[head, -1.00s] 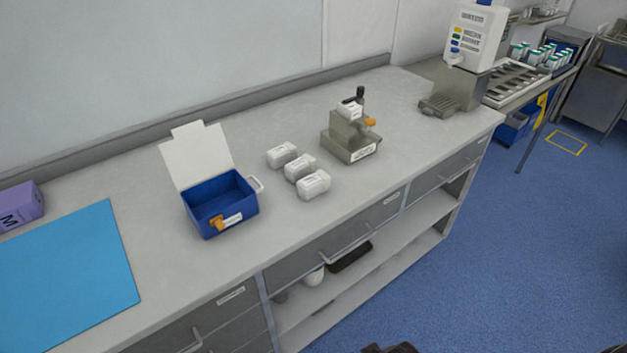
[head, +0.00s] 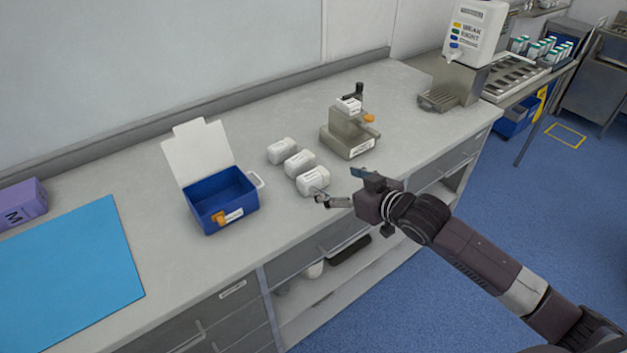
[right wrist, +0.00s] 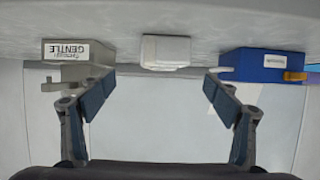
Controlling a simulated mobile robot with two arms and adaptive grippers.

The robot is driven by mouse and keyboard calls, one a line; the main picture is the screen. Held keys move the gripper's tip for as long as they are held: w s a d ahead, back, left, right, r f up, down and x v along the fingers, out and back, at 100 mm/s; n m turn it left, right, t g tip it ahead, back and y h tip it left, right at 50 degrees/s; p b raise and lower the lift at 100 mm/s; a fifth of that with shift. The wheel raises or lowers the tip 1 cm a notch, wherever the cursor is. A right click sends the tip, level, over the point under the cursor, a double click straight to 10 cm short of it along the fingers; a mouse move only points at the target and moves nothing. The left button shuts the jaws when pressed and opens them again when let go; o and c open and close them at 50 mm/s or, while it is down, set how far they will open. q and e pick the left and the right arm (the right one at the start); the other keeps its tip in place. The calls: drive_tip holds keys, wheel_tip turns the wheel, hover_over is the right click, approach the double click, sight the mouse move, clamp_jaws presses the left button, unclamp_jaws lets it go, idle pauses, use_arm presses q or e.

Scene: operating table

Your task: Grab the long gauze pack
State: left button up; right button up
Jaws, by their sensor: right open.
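Three white packs stand in a row on the counter: a back one (head: 282,150), a middle one (head: 299,163) and a front one (head: 312,180). Their labels are too small to read, so I cannot tell which is the long gauze pack. My right gripper (head: 337,183) is open and empty just right of the front pack, with one fingertip close to its lower edge. I cannot tell whether it touches. In the right wrist view one white pack (right wrist: 166,52) shows beyond the open fingers (right wrist: 159,84), between them. My left gripper is out of view.
A blue box (head: 220,203) with a raised white lid stands left of the packs. A grey device (head: 348,135) stands behind them to the right, with a white block on top. A blue mat (head: 65,270) and purple box (head: 18,205) lie left. The counter front is clear.

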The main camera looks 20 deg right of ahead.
sight(315, 175)
drive_tip(key=shift+x, duration=1.2)
drive_tip(key=w+a+p, duration=0.1)
drive_tip(key=w+a+f, duration=0.1)
drive_tip(key=w, duration=0.1)
drive_tip(key=shift+p, duration=0.35)
drive_tip(key=shift+x, duration=0.75)
drive_tip(key=shift+f, duration=0.15)
drive_tip(key=shift+s, duration=0.1)
drive_tip(key=c, duration=1.2)
drive_tip(key=shift+c, duration=0.3)
